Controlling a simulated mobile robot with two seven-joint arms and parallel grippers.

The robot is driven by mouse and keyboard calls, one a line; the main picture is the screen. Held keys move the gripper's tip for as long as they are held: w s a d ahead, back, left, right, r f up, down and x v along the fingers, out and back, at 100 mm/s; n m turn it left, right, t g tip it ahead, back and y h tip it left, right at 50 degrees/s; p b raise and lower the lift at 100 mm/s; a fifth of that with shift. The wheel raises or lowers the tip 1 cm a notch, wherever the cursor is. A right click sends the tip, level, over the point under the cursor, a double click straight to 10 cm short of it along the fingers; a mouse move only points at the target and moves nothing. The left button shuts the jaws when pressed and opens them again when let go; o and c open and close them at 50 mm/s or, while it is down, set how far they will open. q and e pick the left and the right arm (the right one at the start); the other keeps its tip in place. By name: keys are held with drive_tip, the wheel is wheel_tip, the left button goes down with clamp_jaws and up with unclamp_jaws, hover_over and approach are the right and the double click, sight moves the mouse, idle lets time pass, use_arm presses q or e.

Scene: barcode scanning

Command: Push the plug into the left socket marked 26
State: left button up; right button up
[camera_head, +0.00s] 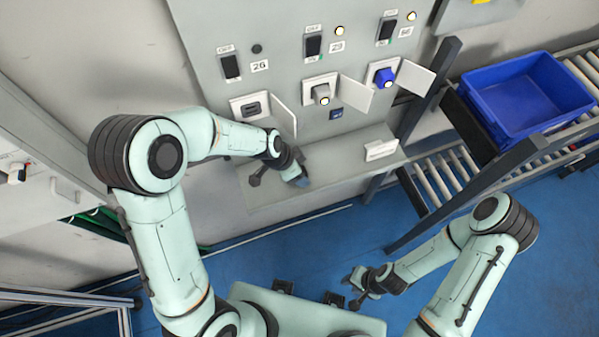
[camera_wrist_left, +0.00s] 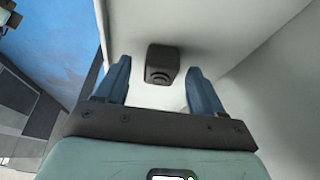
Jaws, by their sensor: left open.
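The left socket (camera_head: 251,110) marked 26 is on the grey wall panel at the upper middle, its white cover (camera_head: 284,116) swung open to the right. No plug sits in it. My left gripper (camera_head: 279,182) is open over the ledge below the panel. In the left wrist view a dark plug (camera_wrist_left: 162,64) with a ringed round end lies beyond and between the open blue fingertips (camera_wrist_left: 158,77), not gripped. I cannot make out this plug in the head view. My right gripper (camera_head: 351,290) is low over the floor; its fingers look apart and empty.
A white block (camera_head: 381,150) is on the ledge's right.

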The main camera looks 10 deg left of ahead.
use_arm(q)
drive_tip(key=shift+c, duration=0.3)
drive_tip(key=c, duration=1)
drive_tip(key=shift+r, duration=0.15)
